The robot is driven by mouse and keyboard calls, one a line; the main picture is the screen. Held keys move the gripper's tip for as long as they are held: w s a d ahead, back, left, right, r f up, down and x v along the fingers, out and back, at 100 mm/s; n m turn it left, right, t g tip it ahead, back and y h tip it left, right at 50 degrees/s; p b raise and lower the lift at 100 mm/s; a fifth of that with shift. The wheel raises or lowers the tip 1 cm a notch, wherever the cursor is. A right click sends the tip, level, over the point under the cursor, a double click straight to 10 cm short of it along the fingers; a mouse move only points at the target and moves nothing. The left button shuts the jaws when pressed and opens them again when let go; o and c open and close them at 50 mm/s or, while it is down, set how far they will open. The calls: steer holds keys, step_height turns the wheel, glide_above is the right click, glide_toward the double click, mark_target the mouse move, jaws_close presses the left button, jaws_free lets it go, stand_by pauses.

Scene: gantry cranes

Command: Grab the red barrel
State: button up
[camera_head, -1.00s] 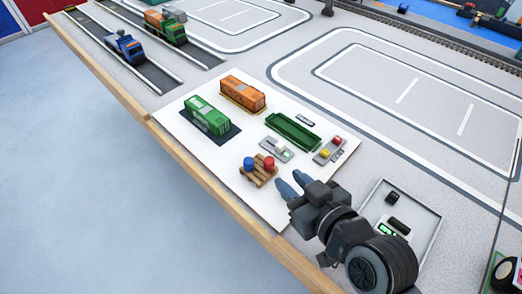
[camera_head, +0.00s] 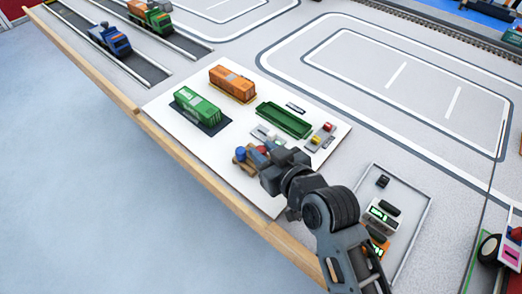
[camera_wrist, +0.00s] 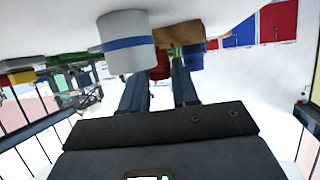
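The red barrel (camera_head: 262,149) is on a small wooden pallet (camera_head: 245,168), beside the blue barrel (camera_head: 240,154). My gripper (camera_head: 259,155) is at the pallet, and its fingers partly hide the red barrel. In the wrist view the two fingers are apart. The red barrel (camera_wrist: 160,69) shows in the gap between them, near the fingertips. I cannot tell whether either finger touches it. The blue barrel (camera_wrist: 194,59) is just past the right finger there.
A white cylinder with a blue band (camera_wrist: 126,43) is close to the left finger in the wrist view. A green container (camera_head: 197,104), an orange container (camera_head: 232,82) and an open green tray (camera_head: 284,120) are behind the pallet. The wooden table edge (camera_head: 190,165) is close.

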jaws_close()
